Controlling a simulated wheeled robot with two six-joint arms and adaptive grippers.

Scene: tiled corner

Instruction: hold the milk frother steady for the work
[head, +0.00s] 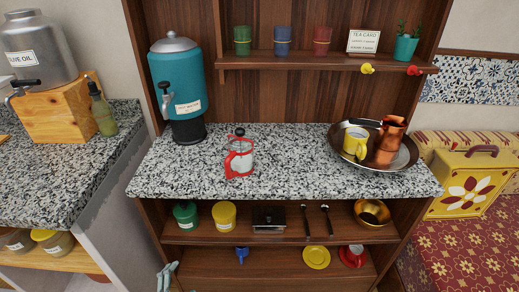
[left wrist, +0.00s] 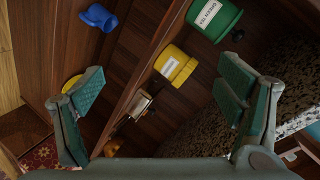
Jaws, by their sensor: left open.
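The milk frother (head: 240,160), a clear jug with a red frame, red handle and black knob on its lid, stands upright on the speckled counter (head: 285,170), left of its middle. My left gripper (head: 167,275) shows at the bottom left of the head view, low in front of the shelves and well apart from the frother. In the left wrist view my left gripper (left wrist: 158,85) has its two green-padded fingers wide apart with nothing between them. The frother does not show in that view. My right gripper is not in view.
A teal dispenser (head: 181,90) stands behind and left of the frother. A wide pan (head: 337,150) holding a yellow mug (head: 355,141) and copper pot (head: 389,140) is at right. Green (head: 185,215) and yellow (head: 224,215) tins sit below. Mid-counter is clear.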

